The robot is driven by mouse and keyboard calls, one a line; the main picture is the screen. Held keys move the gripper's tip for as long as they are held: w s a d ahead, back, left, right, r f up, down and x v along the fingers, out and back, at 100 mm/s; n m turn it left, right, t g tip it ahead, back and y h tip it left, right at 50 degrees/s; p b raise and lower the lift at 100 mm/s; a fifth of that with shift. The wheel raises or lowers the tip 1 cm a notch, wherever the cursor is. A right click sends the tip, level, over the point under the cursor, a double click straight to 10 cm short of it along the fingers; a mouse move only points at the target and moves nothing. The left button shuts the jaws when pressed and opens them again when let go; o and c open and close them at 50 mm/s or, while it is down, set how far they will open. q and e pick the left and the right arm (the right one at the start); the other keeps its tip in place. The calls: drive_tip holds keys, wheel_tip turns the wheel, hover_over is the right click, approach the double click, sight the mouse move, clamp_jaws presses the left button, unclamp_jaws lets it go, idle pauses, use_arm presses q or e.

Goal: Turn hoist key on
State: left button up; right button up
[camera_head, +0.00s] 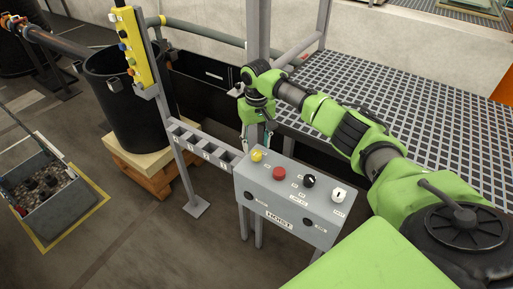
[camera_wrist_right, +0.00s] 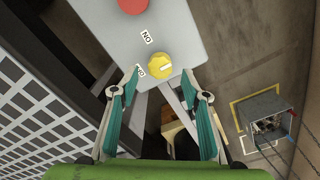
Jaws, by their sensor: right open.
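A grey control box marked HOIST (camera_head: 290,208) stands on posts in the head view. Its sloping top carries a yellow knob (camera_head: 257,155), a red button (camera_head: 279,173), a black knob (camera_head: 308,181) and a white switch (camera_head: 339,195). In the right wrist view the yellow knob (camera_wrist_right: 160,66) has a pale mark on its face and an ON label beside it; a second label is too small to read. My right gripper (camera_wrist_right: 160,80) is open and empty, its fingertips either side of the yellow knob's near edge, apparently not touching it. My left gripper is out of view.
A dark grating (camera_head: 405,95) lies behind and right of the box. A slotted grey rail (camera_head: 205,145) joins its left side. A yellow pendant (camera_head: 134,45) hangs on a post, near a black bin (camera_head: 125,100) on a pallet. A grey crate (camera_head: 55,200) stands on the floor.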

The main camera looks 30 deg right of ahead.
sight(256, 152)
drive_tip(key=shift+f, duration=1.7)
drive_tip(key=c, duration=1.1)
drive_tip(key=shift+o, duration=0.2)
